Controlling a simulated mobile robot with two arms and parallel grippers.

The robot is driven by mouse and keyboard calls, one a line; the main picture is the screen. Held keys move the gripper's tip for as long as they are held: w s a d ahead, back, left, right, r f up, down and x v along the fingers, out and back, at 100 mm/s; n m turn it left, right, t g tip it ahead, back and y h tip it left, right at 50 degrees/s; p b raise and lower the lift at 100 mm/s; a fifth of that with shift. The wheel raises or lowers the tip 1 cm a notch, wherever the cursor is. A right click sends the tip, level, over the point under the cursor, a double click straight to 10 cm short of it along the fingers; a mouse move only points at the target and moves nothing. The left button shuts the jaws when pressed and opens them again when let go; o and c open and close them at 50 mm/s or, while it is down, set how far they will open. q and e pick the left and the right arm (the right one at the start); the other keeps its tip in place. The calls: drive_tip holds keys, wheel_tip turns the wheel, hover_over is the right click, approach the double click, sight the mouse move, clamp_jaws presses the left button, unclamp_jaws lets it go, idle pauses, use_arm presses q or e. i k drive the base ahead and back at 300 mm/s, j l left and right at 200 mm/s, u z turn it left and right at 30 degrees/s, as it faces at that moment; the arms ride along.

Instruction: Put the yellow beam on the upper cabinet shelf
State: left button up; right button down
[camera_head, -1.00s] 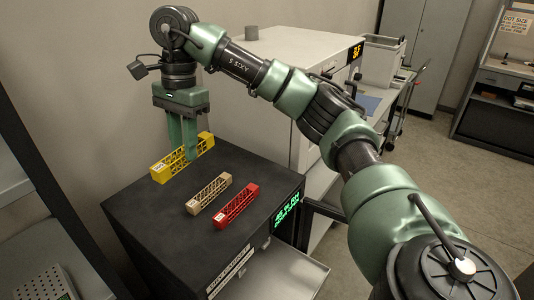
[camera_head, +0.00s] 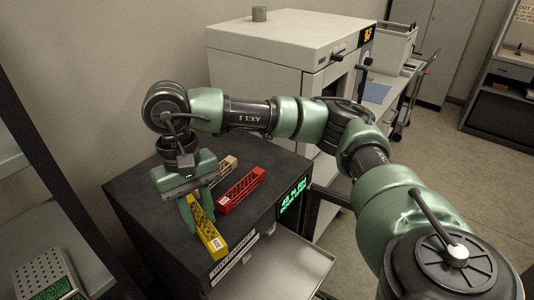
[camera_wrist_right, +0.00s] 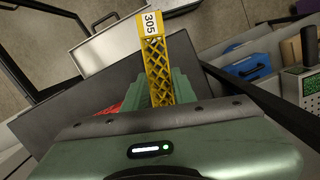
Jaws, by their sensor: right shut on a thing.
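The yellow lattice beam (camera_head: 207,232) is held in my right gripper (camera_head: 194,212), above the black box-shaped machine, near its front edge. In the right wrist view the beam (camera_wrist_right: 158,65) sticks out between the green fingers, with a white "305" label at its far end. My right gripper is shut on it. In the head view its near end points toward the front of the machine, and its far part is hidden by the gripper. I cannot make out an upper cabinet shelf for certain. My left gripper is not in view.
A red lattice beam (camera_head: 242,190) and a tan one (camera_head: 226,168), partly hidden by my arm, lie on the black machine (camera_head: 140,205). An open metal tray (camera_head: 290,262) juts out below its front. A white cabinet (camera_head: 260,42) stands behind. A dark-framed rack is at left.

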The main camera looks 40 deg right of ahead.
sight(286, 283)
drive_tip(key=l+z, duration=0.1)
drive_tip(key=z, duration=0.25)
drive_tip(key=i+l+z, duration=0.1)
drive_tip(key=z, duration=0.2)
drive_tip(key=i+z, duration=0.15)
drive_tip(key=z, duration=0.2)
